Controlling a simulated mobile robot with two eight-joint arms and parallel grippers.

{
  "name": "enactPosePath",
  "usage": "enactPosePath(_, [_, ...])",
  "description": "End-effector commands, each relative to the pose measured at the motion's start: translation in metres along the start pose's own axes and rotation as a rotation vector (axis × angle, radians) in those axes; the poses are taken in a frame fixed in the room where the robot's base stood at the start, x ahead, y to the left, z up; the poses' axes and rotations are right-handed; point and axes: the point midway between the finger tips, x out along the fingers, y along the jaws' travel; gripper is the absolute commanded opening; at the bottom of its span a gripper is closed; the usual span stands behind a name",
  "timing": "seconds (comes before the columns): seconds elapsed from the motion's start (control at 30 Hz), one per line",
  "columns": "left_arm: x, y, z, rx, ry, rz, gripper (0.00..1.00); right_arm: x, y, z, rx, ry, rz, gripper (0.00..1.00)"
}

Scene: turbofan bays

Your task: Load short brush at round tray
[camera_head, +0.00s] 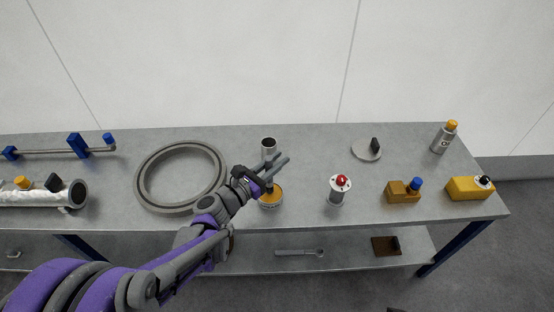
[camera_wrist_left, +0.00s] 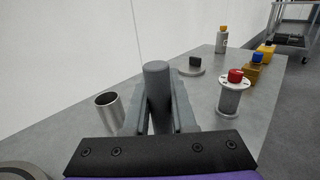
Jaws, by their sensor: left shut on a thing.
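My left gripper (camera_head: 276,165) reaches in from the left above the table and is shut on a short brush. In the left wrist view the brush (camera_wrist_left: 157,90) shows as a grey round handle standing up between the two fingers. A shallow round tray (camera_head: 271,202) with orange-yellow content sits directly below the gripper in the head view. The brush's lower end is mostly hidden by the gripper, and I cannot tell whether it touches the orange content. The tray does not show in the left wrist view. My right gripper is not in view.
An open metal cup (camera_head: 269,145) stands just behind the gripper. A large grey ring (camera_head: 147,189) lies to the left. A red-topped cylinder (camera_head: 337,191), a disc with a black block (camera_head: 361,152), a yellow-brown block (camera_head: 400,195) and a bottle (camera_head: 440,142) stand to the right.

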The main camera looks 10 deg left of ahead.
Motion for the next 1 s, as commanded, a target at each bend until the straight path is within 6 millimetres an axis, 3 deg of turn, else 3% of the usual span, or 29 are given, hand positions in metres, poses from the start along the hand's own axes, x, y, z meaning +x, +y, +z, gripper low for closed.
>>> enactPosePath(1.0, [0.0002,0.0000,-0.0080,0.000,0.001,0.000,0.00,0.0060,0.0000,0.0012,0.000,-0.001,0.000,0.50])
